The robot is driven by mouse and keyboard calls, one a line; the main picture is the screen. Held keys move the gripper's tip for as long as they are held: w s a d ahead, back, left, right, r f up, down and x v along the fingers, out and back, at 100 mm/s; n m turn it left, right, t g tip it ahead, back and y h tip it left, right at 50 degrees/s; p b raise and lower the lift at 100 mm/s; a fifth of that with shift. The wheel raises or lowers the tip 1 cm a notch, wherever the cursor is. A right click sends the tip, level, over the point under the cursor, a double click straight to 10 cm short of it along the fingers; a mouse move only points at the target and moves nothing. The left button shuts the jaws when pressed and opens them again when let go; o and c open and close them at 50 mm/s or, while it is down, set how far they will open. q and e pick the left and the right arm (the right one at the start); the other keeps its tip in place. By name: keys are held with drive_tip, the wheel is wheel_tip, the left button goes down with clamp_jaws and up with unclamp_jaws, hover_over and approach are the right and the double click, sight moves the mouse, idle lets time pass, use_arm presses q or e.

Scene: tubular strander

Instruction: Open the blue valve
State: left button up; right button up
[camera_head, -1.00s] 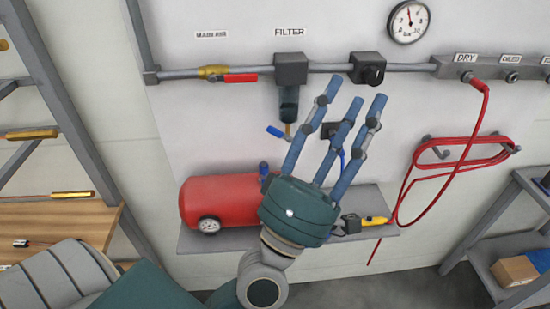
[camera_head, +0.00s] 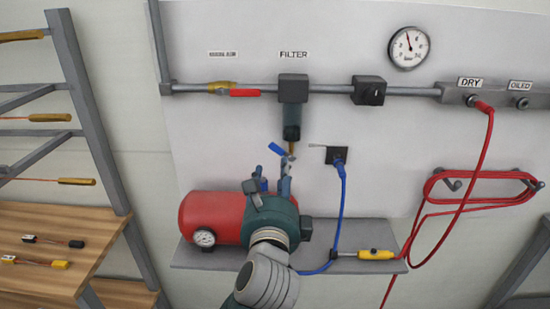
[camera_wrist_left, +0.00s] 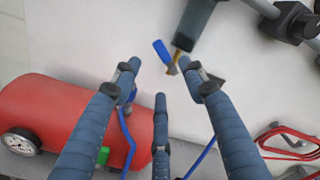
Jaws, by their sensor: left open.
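The blue valve's lever (camera_head: 277,149) sits on a brass fitting under the filter (camera_head: 292,115) and points up to the left. In the left wrist view the blue lever (camera_wrist_left: 161,51) shows ahead, just beyond the fingertips. My left gripper (camera_head: 270,178) is just below the valve, in front of the red tank, with its fingers pointing up. In the left wrist view its three fingers (camera_wrist_left: 158,74) are spread, open and empty. I see clear space between them and the lever. My right gripper is not in view.
The red tank (camera_head: 205,212) stands on a grey shelf (camera_head: 215,258) behind my left gripper. A blue cable (camera_head: 341,205) hangs from a wall socket on the right. A red-handled valve (camera_head: 244,93) is on the pipe above. A red hose (camera_head: 480,180) hangs at the right.

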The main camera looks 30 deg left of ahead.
sight(276, 152)
use_arm(q)
drive_tip(key=p+x, duration=0.2)
drive_tip(key=x, duration=0.5)
drive_tip(key=shift+w+a+r, duration=0.1)
drive_tip(key=shift+w+a, duration=0.1)
drive_tip(key=shift+w, duration=0.1)
drive_tip(key=shift+w+a, duration=0.25)
drive_tip(key=shift+w, duration=0.05)
drive_tip(key=shift+w+a, duration=0.1)
drive_tip(key=shift+w, duration=0.1)
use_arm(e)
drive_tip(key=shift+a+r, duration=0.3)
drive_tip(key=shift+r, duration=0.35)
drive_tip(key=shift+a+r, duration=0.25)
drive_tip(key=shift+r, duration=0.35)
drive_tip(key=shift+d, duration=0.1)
use_arm(q)
clamp_jaws()
